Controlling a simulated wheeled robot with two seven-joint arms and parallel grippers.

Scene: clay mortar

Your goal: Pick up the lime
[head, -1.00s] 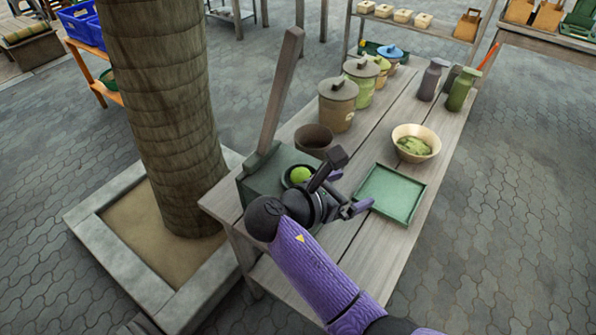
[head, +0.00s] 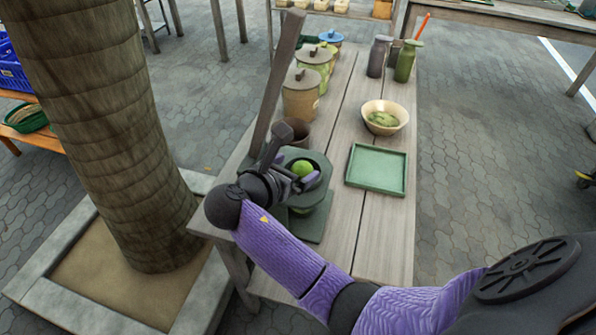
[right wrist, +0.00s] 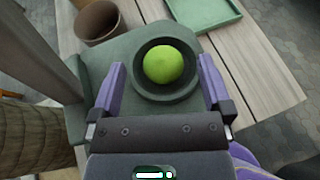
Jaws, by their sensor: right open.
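The lime (head: 303,168) is a bright green ball resting in a round dark green cup (head: 322,181) on a green stand at the near end of the wooden table. In the right wrist view the lime (right wrist: 163,64) sits in the middle of the cup (right wrist: 166,97). My right gripper (head: 295,168) is open, with its purple fingers on either side of the lime. In the right wrist view the open fingers (right wrist: 160,78) flank the cup, and nothing is held between them. My left gripper is not in view.
A tall post (head: 277,80) rises from the stand. A brown pot (head: 296,132) stands behind it. A green tray (head: 377,169) and a bowl with green contents (head: 385,118) lie to the right. Lidded jars (head: 301,94) line the table's left side. A thick trunk (head: 105,130) stands left.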

